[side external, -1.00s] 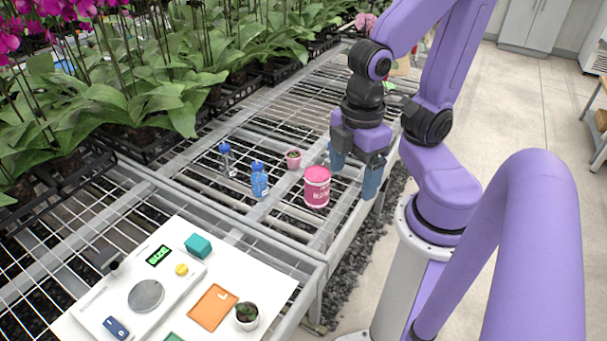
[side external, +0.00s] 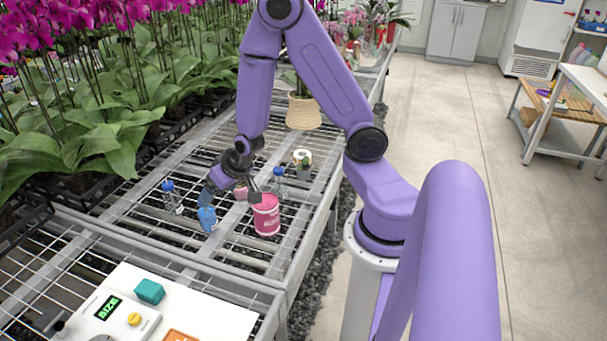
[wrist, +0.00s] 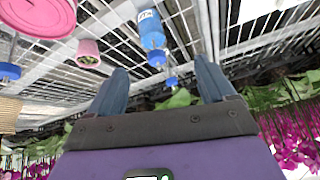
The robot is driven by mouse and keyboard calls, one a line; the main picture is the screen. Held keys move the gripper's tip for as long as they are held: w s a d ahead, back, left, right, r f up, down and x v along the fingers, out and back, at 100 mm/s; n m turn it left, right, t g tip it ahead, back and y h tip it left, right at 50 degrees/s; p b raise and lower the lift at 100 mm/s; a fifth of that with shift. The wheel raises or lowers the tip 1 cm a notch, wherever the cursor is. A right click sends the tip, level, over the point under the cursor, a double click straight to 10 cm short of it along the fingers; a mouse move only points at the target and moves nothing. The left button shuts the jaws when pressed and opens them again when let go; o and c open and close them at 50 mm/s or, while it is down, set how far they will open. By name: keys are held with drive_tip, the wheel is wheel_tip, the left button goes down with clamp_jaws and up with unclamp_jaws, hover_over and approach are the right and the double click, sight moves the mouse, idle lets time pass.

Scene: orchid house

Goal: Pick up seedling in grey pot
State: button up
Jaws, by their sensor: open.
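No pot is plainly grey. A small whitish pot with a green seedling (side external: 302,160) stands on the mesh bench, behind a clear blue-capped bottle; its exact colour is hard to tell. A small pink pot (side external: 241,192) is partly hidden by my gripper in the side view; it shows clearly in the wrist view (wrist: 88,54). My gripper (side external: 229,197) is open, its blue fingers apart, low over the bench near the pink pot and the blue bottle. In the wrist view my gripper (wrist: 160,88) has nothing held between its fingers.
A pink tub (side external: 266,218), a blue bottle (side external: 207,220) and clear blue-capped bottles (side external: 170,198) (side external: 279,184) stand close around my gripper. A woven pot (side external: 303,112) is farther back. Orchids crowd the left. A white board (side external: 215,322) with a scale is in front.

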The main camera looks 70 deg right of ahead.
drive_tip(key=s+d+f+m+h, duration=0.1)
drive_tip(key=s+d+m+h, duration=0.1)
drive_tip(key=d, duration=0.6)
drive_tip(key=s+d+f+m+g+h, duration=0.1)
drive_tip(key=s+d+m+h, duration=0.1)
drive_tip(key=d, duration=0.6)
drive_tip(key=s+d+f+m+g+h, duration=0.1)
drive_tip(key=s+d+f+m+h, duration=0.1)
drive_tip(key=d+h, duration=0.4)
drive_tip(key=shift+d+f+m, duration=0.1)
drive_tip(key=shift+d+m, duration=0.6)
drive_tip(key=shift+d, duration=0.45)
drive_tip(key=s+d+m+g+h, duration=0.2)
drive_tip(key=s+d+g+h, duration=0.15)
drive_tip(key=s+d, duration=0.4)
drive_tip(key=m+t+y, duration=0.1)
drive_tip(key=m+t, duration=0.1)
drive_tip(key=t, duration=0.1)
approach(304, 166)
drive_tip(key=shift+s+a+r, duration=0.3)
drive_tip(key=shift+s+r, duration=0.3)
drive_tip(key=shift+r, duration=0.05)
drive_tip(key=shift+w+a+f+m+t+y, duration=0.1)
drive_tip(key=shift+w+f+m+t+y, duration=0.1)
drive_tip(key=shift+m+t+y, duration=0.1)
drive_tip(key=shift+f, duration=0.15)
drive_tip(key=shift+x, duration=3.65)
drive_tip(key=shift+c, duration=0.3)
